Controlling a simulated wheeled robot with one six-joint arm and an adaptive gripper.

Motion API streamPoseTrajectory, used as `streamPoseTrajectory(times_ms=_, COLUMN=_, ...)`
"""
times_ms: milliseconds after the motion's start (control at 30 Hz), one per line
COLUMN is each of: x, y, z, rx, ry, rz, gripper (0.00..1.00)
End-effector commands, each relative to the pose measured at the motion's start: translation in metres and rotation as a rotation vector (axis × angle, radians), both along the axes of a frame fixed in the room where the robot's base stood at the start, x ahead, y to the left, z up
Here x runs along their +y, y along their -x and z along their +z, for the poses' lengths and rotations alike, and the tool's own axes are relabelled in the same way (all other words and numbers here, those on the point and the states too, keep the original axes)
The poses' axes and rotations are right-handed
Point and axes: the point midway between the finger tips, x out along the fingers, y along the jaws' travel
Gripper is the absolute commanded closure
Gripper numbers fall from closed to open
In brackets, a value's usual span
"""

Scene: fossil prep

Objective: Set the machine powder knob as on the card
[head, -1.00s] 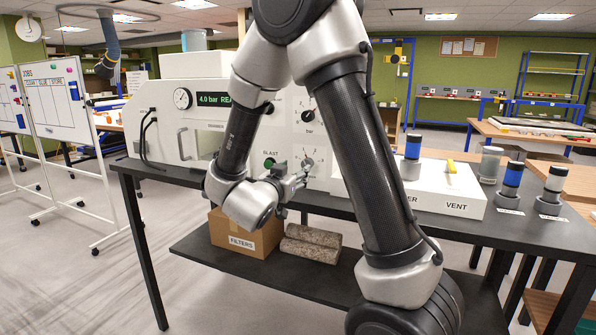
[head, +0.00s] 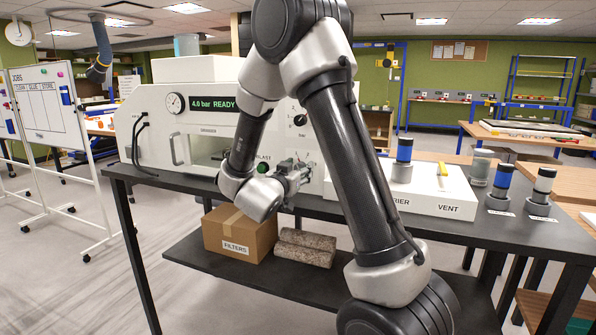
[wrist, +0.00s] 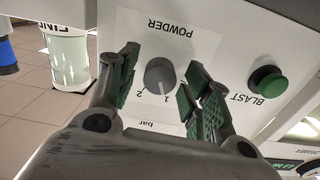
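The powder knob (wrist: 160,76) is a round grey knob on the white machine front (wrist: 193,58). In the wrist view its POWDER label and the numbers 1 and 2 appear upside down. My gripper (wrist: 164,70) is open, with one green-padded finger on each side of the knob and visible gaps between. In the head view my gripper (head: 303,174) is at the machine (head: 150,120) front and hides the powder knob. The display (head: 213,103) reads 4.0 bar READY. I cannot make out a setting card.
The green BLAST button (wrist: 267,82) is close beside my gripper. A black bar knob (head: 300,120) is higher on the panel. A white box (head: 425,198) marked VENT and several jars stand at right. A FILTERS carton (head: 238,236) is on the lower shelf.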

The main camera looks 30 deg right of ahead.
Motion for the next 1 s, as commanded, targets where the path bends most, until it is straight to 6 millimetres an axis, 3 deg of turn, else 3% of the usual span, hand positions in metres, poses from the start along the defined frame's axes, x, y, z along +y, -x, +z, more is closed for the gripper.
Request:
streamPoseTrajectory(times_ms=33, x=0.0001, y=0.0001, z=0.0000, rx=0.000, ry=0.000, rz=0.000, gripper=0.65)
streamPoseTrajectory(times_ms=200, x=0.0002, y=0.0001, z=0.0001, rx=0.000, ry=0.000, rz=0.000, gripper=0.95)
streamPoseTrajectory(times_ms=633, x=0.0002, y=0.0002, z=0.0001, rx=-0.058, ry=-0.046, rz=0.000, gripper=0.95)
streamPoseTrajectory(times_ms=1000, x=0.0003, y=0.0003, z=0.0000, rx=-0.286, ry=-0.223, rz=0.000, gripper=0.95)
